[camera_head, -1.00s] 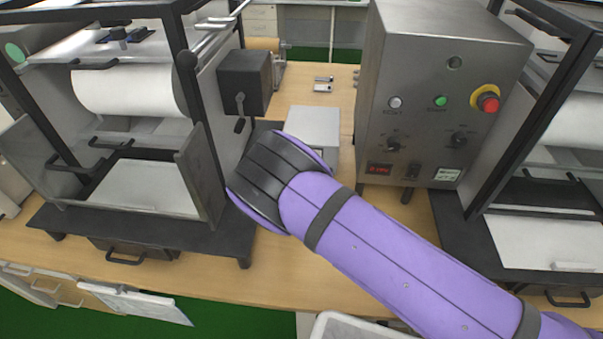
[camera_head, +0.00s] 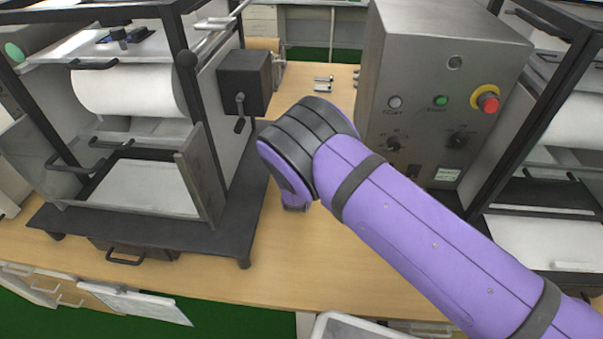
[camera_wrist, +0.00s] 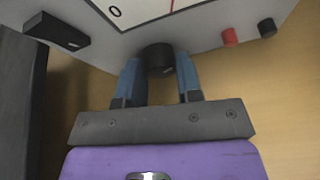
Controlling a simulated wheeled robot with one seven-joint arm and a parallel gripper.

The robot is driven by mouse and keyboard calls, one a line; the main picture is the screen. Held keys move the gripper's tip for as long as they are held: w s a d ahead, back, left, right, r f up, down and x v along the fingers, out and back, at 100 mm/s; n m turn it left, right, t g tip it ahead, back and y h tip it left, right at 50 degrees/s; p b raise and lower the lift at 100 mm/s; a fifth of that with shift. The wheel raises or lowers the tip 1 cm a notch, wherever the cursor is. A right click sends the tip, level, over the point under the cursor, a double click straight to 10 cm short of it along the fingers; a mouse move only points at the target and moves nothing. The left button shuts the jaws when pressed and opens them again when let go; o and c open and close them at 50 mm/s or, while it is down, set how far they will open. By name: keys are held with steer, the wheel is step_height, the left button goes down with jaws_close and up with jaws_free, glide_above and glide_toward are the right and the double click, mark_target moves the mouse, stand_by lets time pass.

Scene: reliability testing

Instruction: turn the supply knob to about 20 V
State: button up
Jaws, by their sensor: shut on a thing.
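The supply is a pale box (camera_wrist: 200,35) in the wrist view, with a white meter face (camera_wrist: 140,8) cut off at the top. A "0" and part of a red line show on it; the voltage cannot be read. The supply's black knob (camera_wrist: 159,58) is on the front below the meter, with a small light mark near its lower edge. My gripper (camera_wrist: 160,70) is shut on the knob, one blue finger on each side. In the head view my arm hides the supply, knob and gripper.
Red (camera_wrist: 229,37) and black (camera_wrist: 267,27) terminals sit right of the knob, and a black part (camera_wrist: 56,30) sits left. In the head view, a grey control cabinet (camera_head: 430,60) stands behind my arm and a dark-framed roller machine (camera_head: 205,150) stands left.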

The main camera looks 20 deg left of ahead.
steer(key=shift+d+m+y, duration=0.15)
steer(key=shift+m+y, duration=0.95)
steer(key=shift+m, duration=0.4)
steer(key=o, duration=0.9)
steer(key=v, duration=1)
steer(key=shift+s+d+r, duration=0.2)
steer(key=shift+s, duration=0.05)
